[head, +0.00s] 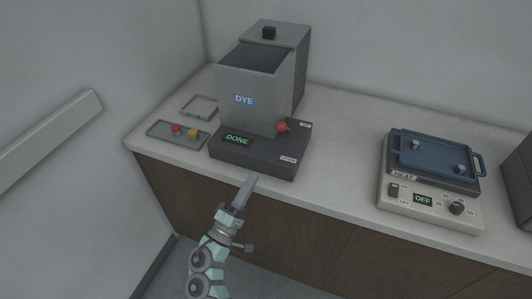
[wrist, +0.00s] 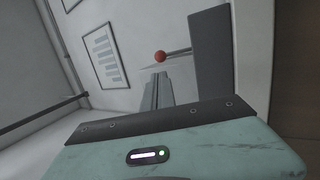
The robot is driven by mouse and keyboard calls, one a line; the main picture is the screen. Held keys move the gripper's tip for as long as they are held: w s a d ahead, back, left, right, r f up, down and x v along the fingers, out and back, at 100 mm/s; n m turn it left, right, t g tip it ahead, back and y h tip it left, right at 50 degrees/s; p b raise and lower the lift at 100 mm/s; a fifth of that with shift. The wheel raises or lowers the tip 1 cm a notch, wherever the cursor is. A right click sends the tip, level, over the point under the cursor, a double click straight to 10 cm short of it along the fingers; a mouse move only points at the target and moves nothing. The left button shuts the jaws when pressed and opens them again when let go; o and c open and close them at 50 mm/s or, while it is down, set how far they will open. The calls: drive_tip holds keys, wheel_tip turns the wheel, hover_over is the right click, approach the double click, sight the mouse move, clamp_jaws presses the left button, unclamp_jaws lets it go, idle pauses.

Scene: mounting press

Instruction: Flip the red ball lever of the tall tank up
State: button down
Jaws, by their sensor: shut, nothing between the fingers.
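The tall grey tank marked DYE (head: 258,88) stands on a dark base (head: 250,158) with a display reading DONE. Its red ball lever (head: 281,126) is at the tank's lower right edge, above the base. In the wrist view the red ball (wrist: 161,57) sits at the end of a thin rod that runs right to a dark upright part. My gripper (head: 250,181) is shut and empty, in front of the counter's front edge and below the base in the picture. In the wrist view its fingers (wrist: 158,80) point toward the ball, apart from it.
A tray (head: 160,138) with a red and a yellow piece lies left of the base, near an empty square frame (head: 200,99). A hot plate (head: 412,204) reading OFF carries a blue tray (head: 433,151) at right. Counter between base and hot plate is clear.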

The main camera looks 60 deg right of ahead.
drive_tip(key=b+x, duration=0.1)
drive_tip(key=x, duration=1.2)
drive_tip(key=shift+b, duration=0.3)
drive_tip(key=shift+d+r, duration=0.15)
drive_tip(key=shift+d, duration=0.15)
drive_tip(key=shift+r, duration=0.1)
